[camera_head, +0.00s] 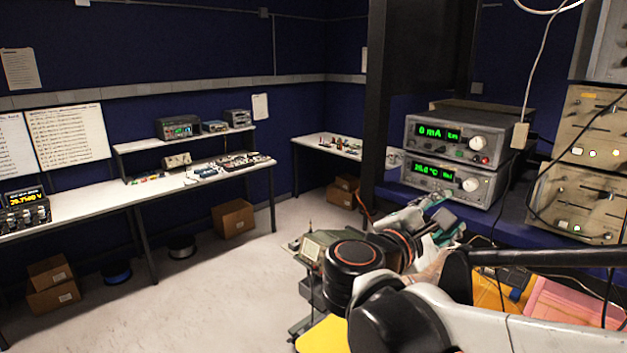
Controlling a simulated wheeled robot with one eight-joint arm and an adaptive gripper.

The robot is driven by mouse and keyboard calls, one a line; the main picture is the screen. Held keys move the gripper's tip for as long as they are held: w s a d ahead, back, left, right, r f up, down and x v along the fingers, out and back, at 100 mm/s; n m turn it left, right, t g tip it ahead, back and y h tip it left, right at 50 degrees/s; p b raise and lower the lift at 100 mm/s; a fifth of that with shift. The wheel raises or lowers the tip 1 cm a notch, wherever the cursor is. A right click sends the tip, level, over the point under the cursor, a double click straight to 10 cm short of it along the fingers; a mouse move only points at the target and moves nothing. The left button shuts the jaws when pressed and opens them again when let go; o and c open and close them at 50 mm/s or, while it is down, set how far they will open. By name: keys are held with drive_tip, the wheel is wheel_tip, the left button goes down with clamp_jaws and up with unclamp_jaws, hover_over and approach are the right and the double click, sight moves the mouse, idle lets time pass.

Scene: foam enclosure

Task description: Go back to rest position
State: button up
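My arm enters from the bottom right, with white links and dark joints ringed in orange. It reaches toward the middle right of the view. My gripper (437,203) seems to be at the far end of the arm, in front of the lower instrument (452,180), which shows a green temperature reading. It is small and partly hidden by my own arm links, so its fingers cannot be made out. I cannot tell whether it touches the instrument or holds anything.
An instrument reading 0 mA (455,136) sits on the lower one. A black post (382,100) stands close to my arm. Beige modules (580,200) and hanging cables are at right. A pink tray (575,305) lies below. Left, the floor (215,300) is open before a white bench (100,205).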

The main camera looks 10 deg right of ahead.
drive_tip(key=s+d+f+m+g+y+b, duration=0.1)
drive_tip(key=s+f+m+g+y+b, duration=0.2)
drive_tip(key=f+b, duration=0.85)
drive_tip(key=s+f+m+g+y+b, duration=0.1)
drive_tip(key=s+f+m+y+b, duration=0.35)
drive_tip(key=f, duration=1.35)
drive_tip(key=s+a+f+m+y+b, duration=0.3)
drive_tip(key=a+f+b, duration=0.1)
drive_tip(key=f+b, duration=0.3)
drive_tip(key=s+a+f+m+y+b, duration=0.3)
drive_tip(key=f+b, duration=0.3)
drive_tip(key=f, duration=0.6)
drive_tip(key=shift+a+m+b, duration=0.35)
drive_tip(key=shift+a+m, duration=0.3)
drive_tip(key=shift+a, duration=0.05)
